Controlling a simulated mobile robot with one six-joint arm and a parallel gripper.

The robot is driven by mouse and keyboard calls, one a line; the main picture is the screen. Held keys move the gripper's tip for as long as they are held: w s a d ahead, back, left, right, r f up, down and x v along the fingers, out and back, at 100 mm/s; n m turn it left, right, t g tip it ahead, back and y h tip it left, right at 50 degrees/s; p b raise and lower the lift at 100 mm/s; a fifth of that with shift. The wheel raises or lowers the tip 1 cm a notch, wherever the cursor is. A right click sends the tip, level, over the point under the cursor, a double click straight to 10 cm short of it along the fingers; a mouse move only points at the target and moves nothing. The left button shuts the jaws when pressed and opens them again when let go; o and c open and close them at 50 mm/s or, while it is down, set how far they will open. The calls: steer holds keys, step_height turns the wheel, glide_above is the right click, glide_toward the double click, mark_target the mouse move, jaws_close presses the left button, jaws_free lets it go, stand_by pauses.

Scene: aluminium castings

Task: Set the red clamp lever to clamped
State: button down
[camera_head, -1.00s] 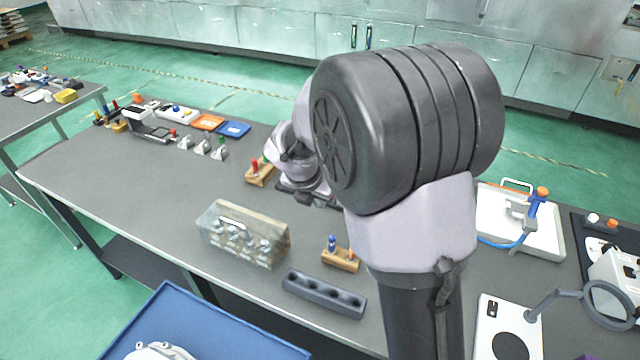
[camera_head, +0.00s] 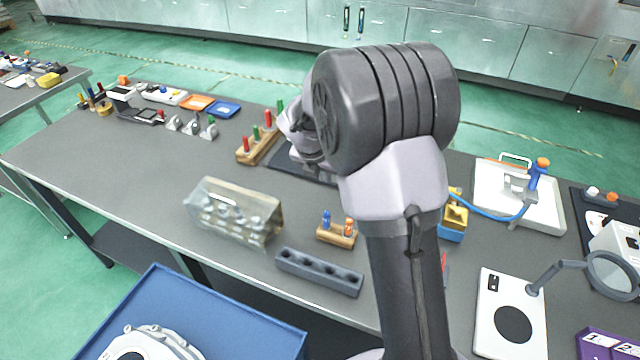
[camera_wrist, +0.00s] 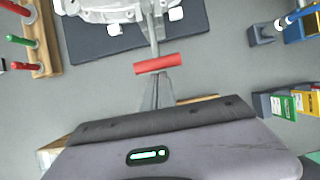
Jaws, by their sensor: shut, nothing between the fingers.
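The red clamp lever (camera_wrist: 158,63) shows in the wrist view as a red crosswise grip on a grey rod. The rod runs up to a pale metal fixture (camera_wrist: 118,8) on a dark mat (camera_wrist: 90,42). My gripper (camera_wrist: 157,82) is shut, its grey fingers pointing at the red grip from just below it in the picture. Whether they touch it I cannot tell. In the head view my arm hides the lever and the gripper; only part of the dark mat (camera_head: 290,164) shows.
A wooden rack with red and green pegs (camera_wrist: 45,45) stands left of the mat. Green and yellow boxes (camera_wrist: 290,103) stand on the right. In the head view, a clear case (camera_head: 235,212) and a grey holed block (camera_head: 318,272) lie nearer.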

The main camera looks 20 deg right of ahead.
steer(key=shift+w+r, duration=0.1)
steer(key=shift+r, duration=0.05)
steer(key=shift+g+y, duration=0.6)
steer(key=w+d+r+p, duration=0.1)
steer(key=r+p, duration=0.1)
steer(key=p, duration=0.5)
steer(key=d+r+p, duration=0.1)
steer(key=r+p, duration=0.1)
steer(key=p, duration=0.5)
steer(key=w+d+r+p, duration=0.1)
steer(key=r+p, duration=0.1)
steer(key=p, duration=0.5)
steer(key=shift+w+r, duration=0.35)
steer(key=shift+r, duration=0.05)
steer(key=shift+w+d+r+p, duration=0.3)
steer(key=shift+w+d+p, duration=0.5)
steer(key=shift+w+d, duration=0.4)
steer(key=shift+w+d+r+p, duration=0.35)
steer(key=shift+w+d+p, duration=0.45)
steer(key=shift+w+d, duration=0.4)
steer(key=shift+w+d+r+p, duration=0.3)
steer(key=shift+w+d+p, duration=0.5)
steer(key=shift+w+d, duration=0.35)
steer(key=shift+d, duration=0.25)
steer(key=shift+f, duration=0.1)
